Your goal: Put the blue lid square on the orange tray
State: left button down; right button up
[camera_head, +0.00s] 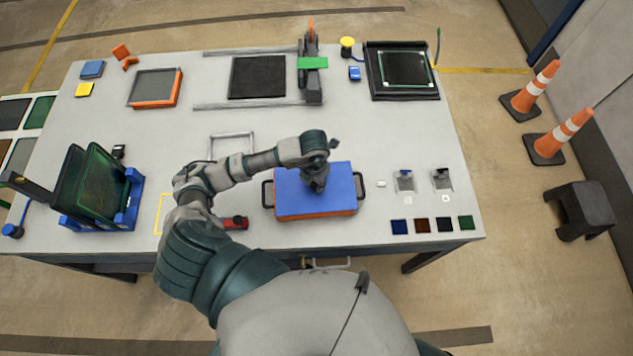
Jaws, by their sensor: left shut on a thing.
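The blue lid (297,199) is a flat blue rectangle lying over the orange tray (300,217). The tray's orange side shows as a strip along the near edge, and dark handles stand out at its left and right ends. The lid looks roughly in line with the tray; I cannot tell whether it rests flush. My left gripper (317,187) reaches down from above to the lid's middle and is shut on it. The part it grips is hidden under the fingers. My right gripper is not in view.
Left of the tray lies a red tool (236,222). To its right are small grey holders (405,182) and several coloured squares (423,225). A rack with dark panels (95,190) stands at the left. A second orange tray (155,88) lies farther back.

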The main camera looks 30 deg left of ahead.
pick_arm(q)
jog(key=shift+a+f, duration=0.1)
jog(key=shift+a, duration=0.15)
jog(key=shift+f+b, duration=0.1)
jog(key=shift+b, duration=0.25)
jog(key=shift+a, duration=0.1)
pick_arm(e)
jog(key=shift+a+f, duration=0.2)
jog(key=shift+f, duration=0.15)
pick_arm(q)
jog(key=shift+a, duration=0.15)
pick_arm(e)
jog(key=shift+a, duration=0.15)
pick_arm(q)
jog(key=shift+d, duration=0.3)
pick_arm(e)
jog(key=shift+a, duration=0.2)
pick_arm(q)
jog(key=shift+c, duration=1.3)
grip_release()
jog(key=shift+a, duration=0.1)
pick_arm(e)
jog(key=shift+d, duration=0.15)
